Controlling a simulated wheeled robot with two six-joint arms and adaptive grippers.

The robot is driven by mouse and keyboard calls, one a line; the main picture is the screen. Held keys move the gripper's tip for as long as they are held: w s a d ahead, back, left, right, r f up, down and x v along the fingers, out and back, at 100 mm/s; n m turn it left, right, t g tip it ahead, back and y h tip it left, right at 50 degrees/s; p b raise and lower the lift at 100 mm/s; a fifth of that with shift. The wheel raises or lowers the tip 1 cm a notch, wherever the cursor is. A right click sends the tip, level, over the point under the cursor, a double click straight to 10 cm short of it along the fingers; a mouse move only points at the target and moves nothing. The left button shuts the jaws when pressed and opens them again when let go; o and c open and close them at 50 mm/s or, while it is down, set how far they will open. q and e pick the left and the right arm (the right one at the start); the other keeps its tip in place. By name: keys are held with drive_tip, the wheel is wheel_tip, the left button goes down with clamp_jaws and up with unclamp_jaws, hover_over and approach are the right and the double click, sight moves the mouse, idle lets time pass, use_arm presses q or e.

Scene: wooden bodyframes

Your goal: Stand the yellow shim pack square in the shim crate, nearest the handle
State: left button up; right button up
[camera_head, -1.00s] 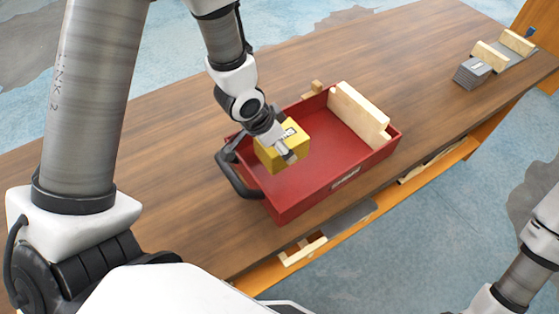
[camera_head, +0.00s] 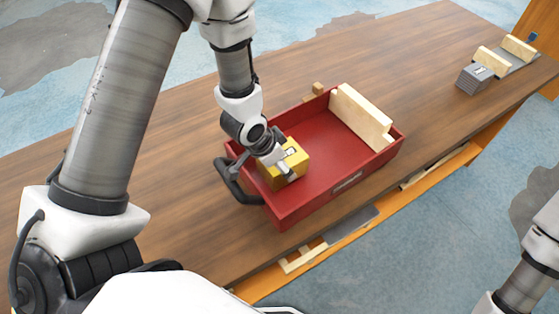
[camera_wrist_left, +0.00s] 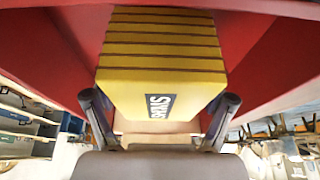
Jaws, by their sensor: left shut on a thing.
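The yellow shim pack (camera_head: 296,158) is inside the red shim crate (camera_head: 345,192), at the end by the black handle (camera_head: 231,180). My left gripper (camera_head: 282,172) is shut on the pack from above. In the left wrist view the layered pack (camera_wrist_left: 162,75) sits between the two fingers (camera_wrist_left: 158,115), its black-and-white label facing the camera. The pack looks upright and roughly in line with the crate walls. I cannot tell whether its base touches the crate floor. My right gripper is out of view; only part of that arm shows.
A pale wooden block (camera_head: 361,117) stands at the crate's far end; the crate's middle is clear. A small wooden piece (camera_head: 318,89) lies behind the crate. Grey shims (camera_head: 475,79) and wooden blocks are at the table's far right. A grey plate (camera_head: 350,221) is at the front edge.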

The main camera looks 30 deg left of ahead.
use_arm(q)
drive_tip(key=o, duration=1.3)
drive_tip(key=shift+s+f, duration=0.1)
drive_tip(key=shift+f, duration=0.3)
drive_tip(key=shift+o, duration=0.4)
drive_tip(key=shift+r, duration=0.2)
drive_tip(key=r, duration=0.4)
drive_tip(key=shift+s+a+r, duration=0.1)
drive_tip(key=shift+s+a, duration=0.1)
drive_tip(key=shift+a, duration=0.15)
drive_tip(key=v, duration=0.2)
drive_tip(key=b+v, duration=0.1)
drive_tip(key=v, duration=0.4)
drive_tip(key=shift+s+a+r, duration=0.1)
drive_tip(key=shift+s+a, duration=0.05)
drive_tip(key=shift+s, duration=0.2)
drive_tip(key=shift+r+b, duration=0.35)
drive_tip(key=shift+r, duration=0.2)
